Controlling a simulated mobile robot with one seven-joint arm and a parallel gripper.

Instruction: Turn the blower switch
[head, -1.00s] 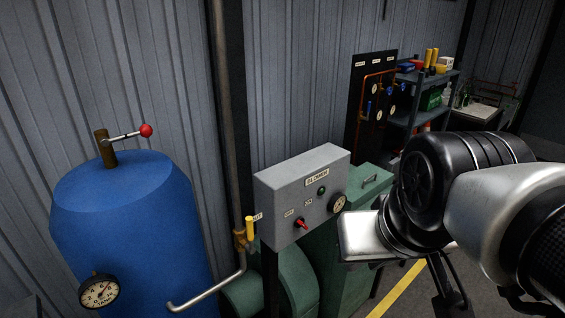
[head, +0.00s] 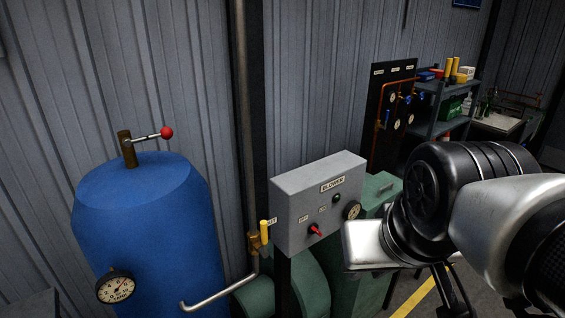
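The blower switch (head: 316,231) is a small red lever on the front of a grey control box (head: 290,212) marked BLOWER. Two small labels sit above the switch, and its exact setting is too small to tell. A green lamp (head: 337,198) and a round gauge (head: 353,210) are on the same face. My arm reaches in from the right, its silver link close to the right of the box in the picture. Black parts of my gripper (head: 450,290) show below the arm, apart from the switch. The fingertips are not clear, and I see nothing held.
A yellow-handled valve (head: 264,232) on a pipe stands just left of the box. A blue tank (head: 150,225) with a red-knobbed lever (head: 167,132) is at left. Green machinery (head: 310,275) sits under the box. Shelves (head: 440,115) stand at the back right.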

